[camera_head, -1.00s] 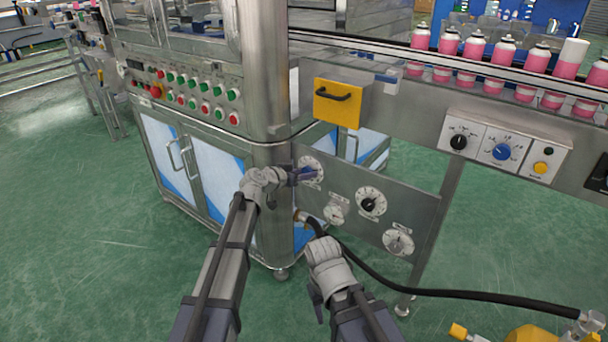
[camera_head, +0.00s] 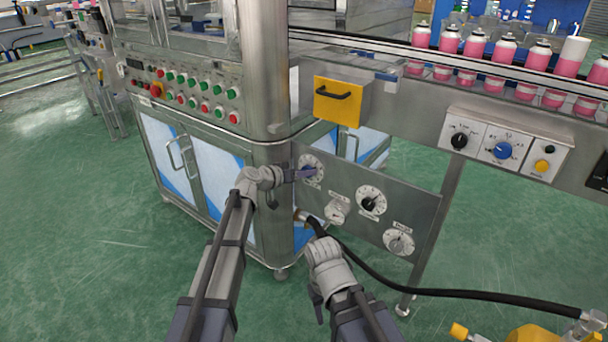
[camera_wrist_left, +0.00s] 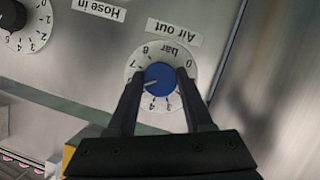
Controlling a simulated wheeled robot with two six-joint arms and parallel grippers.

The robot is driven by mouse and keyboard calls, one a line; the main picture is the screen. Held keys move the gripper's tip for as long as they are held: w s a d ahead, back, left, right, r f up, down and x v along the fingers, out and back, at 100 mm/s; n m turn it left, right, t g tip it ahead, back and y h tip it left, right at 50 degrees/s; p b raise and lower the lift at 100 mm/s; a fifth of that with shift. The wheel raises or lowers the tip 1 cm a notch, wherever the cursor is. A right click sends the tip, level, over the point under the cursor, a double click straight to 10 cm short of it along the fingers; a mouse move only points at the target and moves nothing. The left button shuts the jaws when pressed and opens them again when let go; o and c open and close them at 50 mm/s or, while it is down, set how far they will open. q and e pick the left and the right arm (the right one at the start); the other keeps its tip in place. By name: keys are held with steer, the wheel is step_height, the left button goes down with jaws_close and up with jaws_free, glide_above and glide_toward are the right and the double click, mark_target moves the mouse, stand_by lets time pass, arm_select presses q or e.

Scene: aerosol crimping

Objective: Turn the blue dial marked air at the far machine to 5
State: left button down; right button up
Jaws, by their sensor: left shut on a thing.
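The blue dial (camera_wrist_left: 160,80) sits on a white scale plate labelled "Air out" and "bar" in the left wrist view, which shows the lettering upside down. My left gripper (camera_wrist_left: 160,74) has a finger on either side of the dial and is shut on it. The dial's white pointer line aims left and slightly down in that view, toward the part of the scale near the left finger, which hides some numbers. In the head view my left gripper (camera_head: 300,174) reaches the upper left dial of the panel and mostly covers it. My right gripper (camera_head: 322,262) hangs below the panel; its fingers are unclear.
The steel panel (camera_head: 375,180) carries other dials, including a black one (camera_head: 369,204). A black hose (camera_head: 440,292) runs below to a yellow device (camera_head: 530,333). Another blue dial (camera_head: 501,150) is on a white box under the conveyor. A yellow drawer front (camera_head: 338,103) is above the panel.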

arm_select(q)
steer(key=shift+a+f+n+g+h+b, duration=0.1)
steer(key=shift+n+g+h+b, duration=0.2)
steer(key=shift+n+h+b, duration=0.85)
steer(key=shift+n+y+p, duration=0.25)
steer(key=shift+n+p, duration=0.1)
steer(key=shift+c, duration=1.5)
jaws_free()
steer(key=p+v, duration=0.2)
steer(key=v, duration=0.5)
steer(key=shift+s+a, duration=0.2)
steer(key=shift+a, duration=0.1)
